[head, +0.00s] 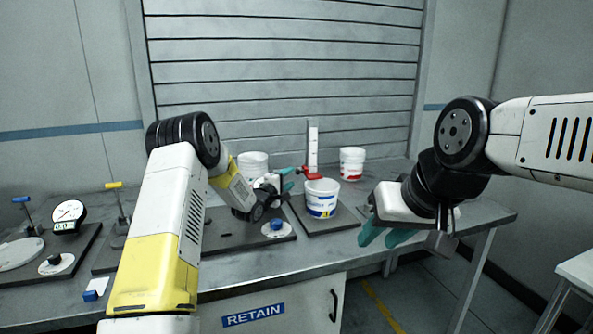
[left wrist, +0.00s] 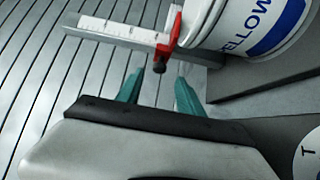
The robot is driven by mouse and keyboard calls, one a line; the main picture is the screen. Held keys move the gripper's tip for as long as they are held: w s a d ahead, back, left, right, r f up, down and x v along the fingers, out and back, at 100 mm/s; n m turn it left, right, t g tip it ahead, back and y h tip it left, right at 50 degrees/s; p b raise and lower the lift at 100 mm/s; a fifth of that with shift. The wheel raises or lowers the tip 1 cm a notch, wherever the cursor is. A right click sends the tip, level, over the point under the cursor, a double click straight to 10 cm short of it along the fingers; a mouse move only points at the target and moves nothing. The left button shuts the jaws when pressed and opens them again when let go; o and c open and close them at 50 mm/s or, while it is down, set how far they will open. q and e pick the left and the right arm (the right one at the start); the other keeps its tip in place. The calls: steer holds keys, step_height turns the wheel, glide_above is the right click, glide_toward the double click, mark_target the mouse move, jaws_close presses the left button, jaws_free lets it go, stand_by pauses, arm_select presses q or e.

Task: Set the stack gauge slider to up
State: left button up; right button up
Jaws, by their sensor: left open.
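The stack gauge is an upright white scale (head: 313,148) behind the white bucket with a blue and yellow label. Its red slider (head: 312,172) sits low on the scale. In the left wrist view the scale (left wrist: 110,28) lies sideways, with the red slider (left wrist: 173,32) and its dark knob (left wrist: 159,67) beside the bucket. My left gripper (head: 288,180) is open, just left of the slider. In the left wrist view its teal fingertips (left wrist: 160,84) are apart, just short of the knob, with nothing between them. My right gripper (head: 380,238) is open and empty at the table's front right.
The labelled bucket (head: 321,198) stands close to the slider on a dark plate. Other white buckets stand behind (head: 352,163) and left (head: 253,165). A blue knob (head: 277,225) is in front of my left gripper. A dial gauge (head: 68,214) is far left.

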mark_target(297, 171)
arm_select(q)
steer(key=x, duration=0.7)
steer(key=shift+w, duration=0.1)
jaws_close()
stand_by(1.3)
